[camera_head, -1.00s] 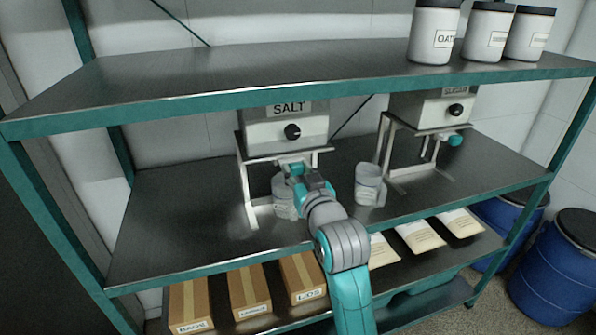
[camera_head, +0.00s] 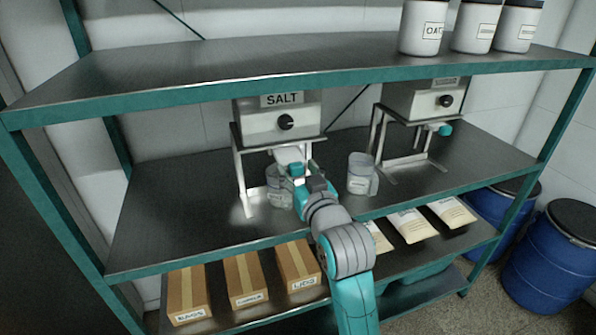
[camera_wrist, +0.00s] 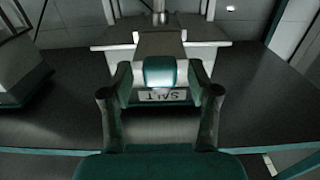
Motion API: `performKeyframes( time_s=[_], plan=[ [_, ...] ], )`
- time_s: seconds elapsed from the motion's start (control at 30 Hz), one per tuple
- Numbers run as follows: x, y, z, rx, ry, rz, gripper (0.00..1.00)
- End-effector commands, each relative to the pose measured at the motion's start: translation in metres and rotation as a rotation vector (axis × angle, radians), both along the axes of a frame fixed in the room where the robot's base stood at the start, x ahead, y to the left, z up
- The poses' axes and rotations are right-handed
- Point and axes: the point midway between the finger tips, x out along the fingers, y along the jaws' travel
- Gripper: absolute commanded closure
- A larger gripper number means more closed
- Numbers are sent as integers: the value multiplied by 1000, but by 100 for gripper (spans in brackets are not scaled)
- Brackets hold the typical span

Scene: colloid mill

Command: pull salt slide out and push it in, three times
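The salt dispenser (camera_head: 258,124) stands on a white frame on the middle shelf, with a SALT label and black knob on its front. The teal handle of its slide (camera_wrist: 160,72) is centred between my fingers in the wrist view. My gripper (camera_wrist: 160,80) is open around it, with a gap visible on each side. In the head view my gripper (camera_head: 300,172) is in front of the dispenser's underside and partly covers the slide. A clear jar (camera_head: 278,187) stands below, partly hidden by my gripper. How far the slide is out is hard to tell.
A second clear jar (camera_head: 362,173) stands to the right, near a second dispenser (camera_head: 418,100) with a teal handle. The upper shelf (camera_head: 300,78) is close above. Boxes (camera_head: 245,280) and packets (camera_head: 410,224) lie on the lower shelf.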

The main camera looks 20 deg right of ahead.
Motion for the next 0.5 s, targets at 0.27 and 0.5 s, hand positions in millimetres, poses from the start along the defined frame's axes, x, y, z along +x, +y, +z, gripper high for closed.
performKeyframes(
  time_s=[0.27,0.5],
  plan=[
    [-3,0,0,0,0,0,40],
    [-35,0,-1,0,0,0,40]
  ],
)
